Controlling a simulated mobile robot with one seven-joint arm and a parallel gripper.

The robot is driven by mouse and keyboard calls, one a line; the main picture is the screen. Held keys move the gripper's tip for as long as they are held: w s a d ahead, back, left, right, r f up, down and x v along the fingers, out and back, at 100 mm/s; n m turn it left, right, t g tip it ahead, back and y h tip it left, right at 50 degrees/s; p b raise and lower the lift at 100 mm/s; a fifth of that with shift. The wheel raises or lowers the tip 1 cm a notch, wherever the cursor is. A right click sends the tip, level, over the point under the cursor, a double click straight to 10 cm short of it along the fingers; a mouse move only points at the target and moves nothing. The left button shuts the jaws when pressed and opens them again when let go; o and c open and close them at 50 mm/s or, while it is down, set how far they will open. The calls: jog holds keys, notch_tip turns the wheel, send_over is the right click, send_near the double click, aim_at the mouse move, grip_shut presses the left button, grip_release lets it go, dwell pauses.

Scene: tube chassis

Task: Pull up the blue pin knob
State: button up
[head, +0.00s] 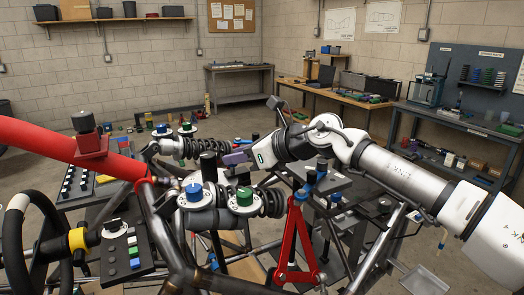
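My gripper (238,156) points left over the chassis, small and dark, with a purple-grey piece at its end; whether its fingers are apart is unclear. Several blue knobs show, and I cannot tell which is the pin knob. One blue knob (194,192) stands on a silver disc at the near shock absorber, below and left of my gripper. Another blue knob (161,128) is on the far shock absorber, further left. None visibly touches my gripper.
A green knob (244,196) stands beside the near blue knob, with a black cylinder (208,166) behind them. A red A-shaped arm (293,245), red tube (70,145) and steering wheel (35,240) crowd the front. Workbenches line the back and right walls.

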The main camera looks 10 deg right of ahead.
jog(key=b+v, duration=0.3)
jog(key=v, duration=1)
jog(key=shift+w, duration=0.1)
